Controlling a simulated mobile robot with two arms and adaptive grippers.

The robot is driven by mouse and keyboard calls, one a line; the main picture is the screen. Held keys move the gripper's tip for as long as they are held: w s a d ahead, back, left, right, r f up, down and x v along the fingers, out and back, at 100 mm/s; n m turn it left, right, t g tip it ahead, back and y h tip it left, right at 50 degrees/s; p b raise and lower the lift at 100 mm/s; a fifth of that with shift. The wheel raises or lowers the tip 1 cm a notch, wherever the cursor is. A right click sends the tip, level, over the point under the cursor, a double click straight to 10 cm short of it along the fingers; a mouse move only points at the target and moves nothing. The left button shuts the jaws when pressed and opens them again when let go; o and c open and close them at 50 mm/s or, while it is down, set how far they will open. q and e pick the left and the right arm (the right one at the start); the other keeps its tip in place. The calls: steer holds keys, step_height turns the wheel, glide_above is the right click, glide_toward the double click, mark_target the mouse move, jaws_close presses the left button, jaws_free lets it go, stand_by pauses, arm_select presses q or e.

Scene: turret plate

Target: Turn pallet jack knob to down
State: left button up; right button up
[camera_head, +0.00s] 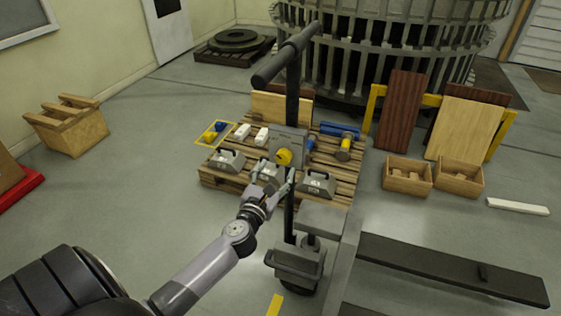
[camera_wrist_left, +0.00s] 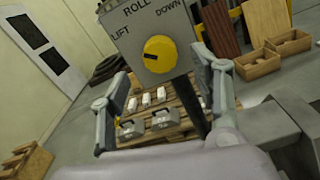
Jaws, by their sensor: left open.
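The yellow knob (camera_head: 283,157) sits on the grey control box (camera_head: 289,137) of the pallet jack, below its black T-shaped handle (camera_head: 286,56). In the left wrist view the knob (camera_wrist_left: 160,55) faces me, under the labels LIFT at left, ROLL at top and DOWN at right on the box (camera_wrist_left: 130,30). A short dark mark on the knob lies on its left side, nearer LIFT than DOWN. My left gripper (camera_head: 273,174) is open and empty in front of the knob. In the wrist view its fingers (camera_wrist_left: 160,66) stand apart on either side of the knob, not visibly touching it. My right gripper is not in view.
A wooden pallet (camera_head: 225,180) behind the jack carries grey weights (camera_head: 317,184), small boxes and tools. The jack's base (camera_head: 298,262) and a long dark fork (camera_head: 450,268) lie at lower right. Wooden crates (camera_head: 407,176) stand at right.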

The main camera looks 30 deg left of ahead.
mark_target(282, 159)
arm_select(q)
steer(key=shift+x, duration=2.25)
steer(key=shift+c, duration=0.6)
steer(key=c, duration=1.1)
